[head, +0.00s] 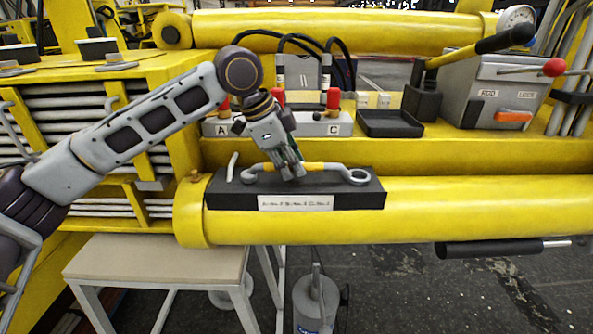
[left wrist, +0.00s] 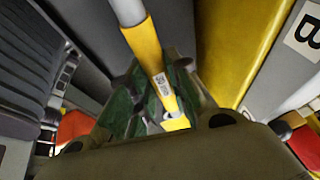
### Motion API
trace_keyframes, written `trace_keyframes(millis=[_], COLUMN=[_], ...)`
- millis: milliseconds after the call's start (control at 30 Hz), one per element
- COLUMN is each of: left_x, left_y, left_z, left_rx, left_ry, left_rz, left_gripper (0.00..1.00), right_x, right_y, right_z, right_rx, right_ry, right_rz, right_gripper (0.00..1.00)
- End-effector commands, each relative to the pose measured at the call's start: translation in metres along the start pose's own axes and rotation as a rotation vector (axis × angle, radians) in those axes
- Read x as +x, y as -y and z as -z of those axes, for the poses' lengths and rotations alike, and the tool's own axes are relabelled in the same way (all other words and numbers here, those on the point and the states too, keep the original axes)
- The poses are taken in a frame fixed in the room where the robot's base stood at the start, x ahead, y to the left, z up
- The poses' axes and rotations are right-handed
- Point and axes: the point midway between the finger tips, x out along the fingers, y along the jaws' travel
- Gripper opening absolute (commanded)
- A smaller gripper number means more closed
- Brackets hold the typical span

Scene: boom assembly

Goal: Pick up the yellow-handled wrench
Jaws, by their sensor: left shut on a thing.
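The wrench (head: 335,167) has a grey metal body with a yellow grip section and a ring end at the right. It lies along the top of a black block (head: 225,197) with a white label, on the yellow boom. My left gripper (head: 290,172) comes down from above and is shut on the wrench near its yellow section. In the left wrist view the yellow handle (left wrist: 150,60) runs between the fingers (left wrist: 155,100). Whether the wrench is lifted off the block cannot be told. My right gripper is not in view.
A black tray (head: 390,124) and a grey control box (head: 490,92) with levers stand to the right. A small table (head: 160,258) is below left.

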Motion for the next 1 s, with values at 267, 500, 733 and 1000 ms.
trace_keyframes(millis=[267,500,733,1000], left_x=[-0.001,-0.004,-0.020,-0.055], left_y=[0.000,0.001,0.004,0.012], left_z=[0.000,0.002,0.009,0.024], left_rx=[0.001,0.001,0.002,0.001], left_ry=[-0.001,-0.001,-0.002,-0.003], left_rz=[0.001,0.002,0.002,0.002], left_gripper=[0.00,0.00,0.00,0.00], right_x=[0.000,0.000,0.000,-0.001], right_y=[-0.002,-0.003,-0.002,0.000], right_z=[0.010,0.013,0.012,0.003], right_rx=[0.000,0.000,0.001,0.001], right_ry=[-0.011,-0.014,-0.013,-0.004], right_rz=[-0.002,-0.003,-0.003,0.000], right_gripper=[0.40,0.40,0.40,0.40])
